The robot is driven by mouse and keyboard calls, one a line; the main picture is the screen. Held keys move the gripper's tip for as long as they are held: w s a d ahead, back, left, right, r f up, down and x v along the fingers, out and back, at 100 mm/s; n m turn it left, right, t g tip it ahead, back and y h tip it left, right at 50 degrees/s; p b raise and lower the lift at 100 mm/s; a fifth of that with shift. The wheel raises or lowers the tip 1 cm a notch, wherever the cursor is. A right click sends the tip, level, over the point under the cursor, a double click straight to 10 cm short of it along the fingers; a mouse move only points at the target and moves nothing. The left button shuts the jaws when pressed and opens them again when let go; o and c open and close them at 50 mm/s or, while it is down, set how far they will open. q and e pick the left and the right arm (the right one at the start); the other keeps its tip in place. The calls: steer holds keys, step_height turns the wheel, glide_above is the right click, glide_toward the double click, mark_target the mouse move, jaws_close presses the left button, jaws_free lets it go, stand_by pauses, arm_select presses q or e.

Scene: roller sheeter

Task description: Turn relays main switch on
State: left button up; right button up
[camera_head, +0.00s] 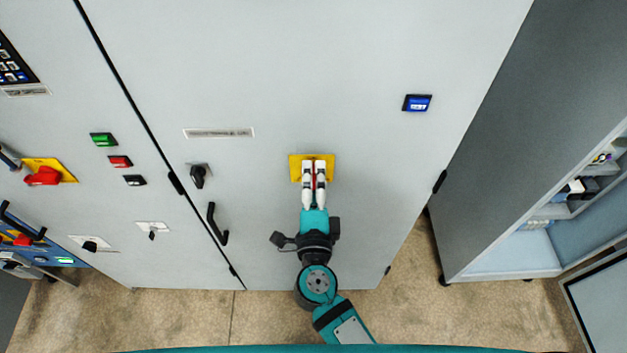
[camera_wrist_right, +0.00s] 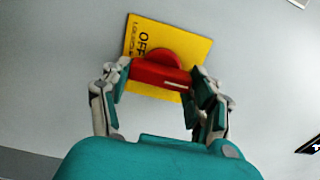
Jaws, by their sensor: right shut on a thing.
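The main switch is a red rotary handle on a yellow plate (camera_head: 296,168) on the grey cabinet door; in the head view my fingers mostly cover the red handle. In the right wrist view the red handle (camera_wrist_right: 158,75) shows clearly on the yellow plate (camera_wrist_right: 198,48), with "OFF" printed near its upper left. My right gripper (camera_head: 314,172) is at the plate. In the right wrist view my right gripper (camera_wrist_right: 158,84) has one finger on each end of the red handle and is shut on it. The handle lies crosswise between the fingers. My left gripper is not in view.
A black rotary knob (camera_head: 198,175) and a black door handle (camera_head: 216,224) are left of the switch. A blue display (camera_head: 417,103) is at upper right. Another red switch on yellow (camera_head: 44,176) is at far left. An open shelf cabinet (camera_head: 540,215) stands right.

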steer(key=shift+f, duration=0.1)
steer(key=o, duration=1.2)
steer(key=shift+s, duration=0.2)
steer(key=s, duration=1.1)
steer(key=shift+s, duration=0.35)
